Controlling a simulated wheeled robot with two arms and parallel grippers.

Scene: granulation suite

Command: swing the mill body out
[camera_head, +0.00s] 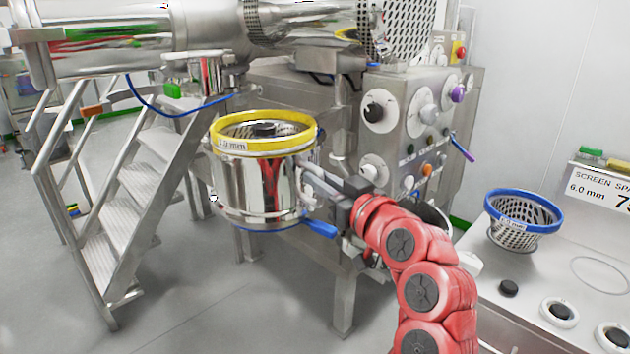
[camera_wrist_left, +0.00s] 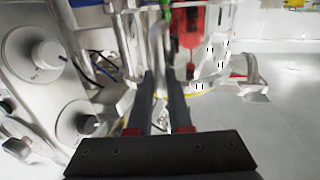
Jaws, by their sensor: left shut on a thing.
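The mill body (camera_head: 238,185) is a polished steel drum with a yellow-rimmed screen (camera_head: 222,144) in its open top. It stands beside the steel machine cabinet, left of its control panel. My left gripper (camera_head: 318,180) is at the drum's right side, shut on its handle. In the left wrist view the two dark fingers (camera_wrist_left: 161,88) close on a thin upright bar against the drum (camera_wrist_left: 215,40). The exact grip is partly hidden by the fingers. My right gripper is not in view.
The control panel (camera_head: 425,105) with knobs is close behind my left arm. Metal steps (camera_head: 125,190) stand left of the drum. A blue-rimmed basket screen (camera_head: 520,212) sits on the right-hand counter. A blue lever (camera_head: 321,229) sticks out below the drum. Front left floor is clear.

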